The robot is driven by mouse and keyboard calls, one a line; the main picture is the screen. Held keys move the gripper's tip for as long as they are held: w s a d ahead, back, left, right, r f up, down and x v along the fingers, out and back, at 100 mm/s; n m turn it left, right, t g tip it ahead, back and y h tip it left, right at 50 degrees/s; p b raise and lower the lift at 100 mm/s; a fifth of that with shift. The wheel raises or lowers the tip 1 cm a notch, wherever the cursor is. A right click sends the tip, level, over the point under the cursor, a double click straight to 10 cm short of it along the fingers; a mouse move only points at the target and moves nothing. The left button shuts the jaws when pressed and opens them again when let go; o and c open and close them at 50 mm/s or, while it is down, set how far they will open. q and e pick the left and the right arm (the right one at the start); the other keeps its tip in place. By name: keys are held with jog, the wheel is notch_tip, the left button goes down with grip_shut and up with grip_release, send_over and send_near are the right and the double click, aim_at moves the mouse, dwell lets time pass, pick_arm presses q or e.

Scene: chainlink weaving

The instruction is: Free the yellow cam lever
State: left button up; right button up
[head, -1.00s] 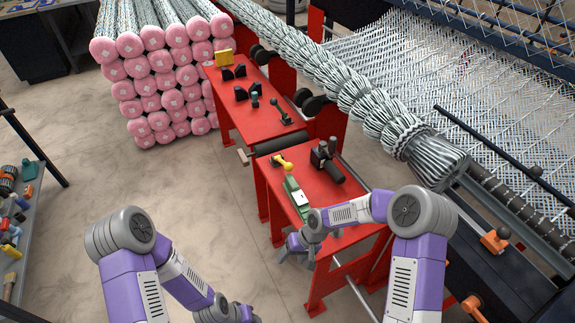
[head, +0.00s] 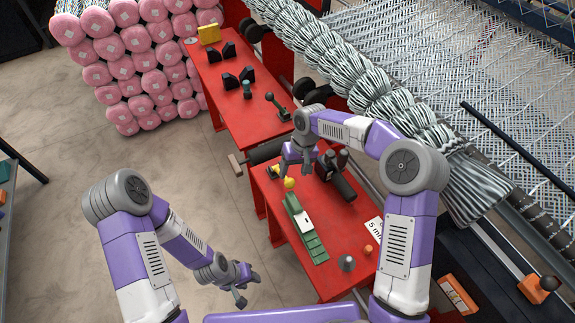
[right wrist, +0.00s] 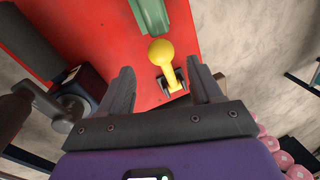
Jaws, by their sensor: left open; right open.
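The yellow cam lever (head: 289,183) is on the red table (head: 270,214), at the far end of a green block (head: 306,231). In the right wrist view the lever (right wrist: 163,56) has a round yellow knob and a stem running down to a dark bracket, between my open fingers. My right gripper (head: 295,168) is open above the table, just beyond the knob; in the right wrist view its fingertips (right wrist: 160,76) stand either side of the lever, and I see no contact. My left gripper (head: 248,286) is open and empty, over the floor left of the table.
A dark cylindrical fitting (head: 338,180) stands right of my right gripper. A grey cone (head: 347,263) and a small orange piece (head: 368,249) sit at the table's near end. Black blocks (head: 229,80) and a yellow block (head: 209,34) are on the farther red table.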

aim_at(291, 181)
jog(key=shift+s+a+f+b, duration=0.15)
jog(key=shift+a+f+b, duration=0.15)
jog(key=shift+f, duration=0.85)
jog(key=shift+s+a+f+b, duration=0.15)
jog(key=shift+f+b, duration=0.2)
jog(key=shift+f, duration=0.85)
jog(key=shift+s+a+f+b, duration=0.15)
jog(key=shift+a+f+b, duration=0.15)
jog(key=shift+f, duration=0.85)
jog(key=shift+c, duration=0.3)
grip_shut()
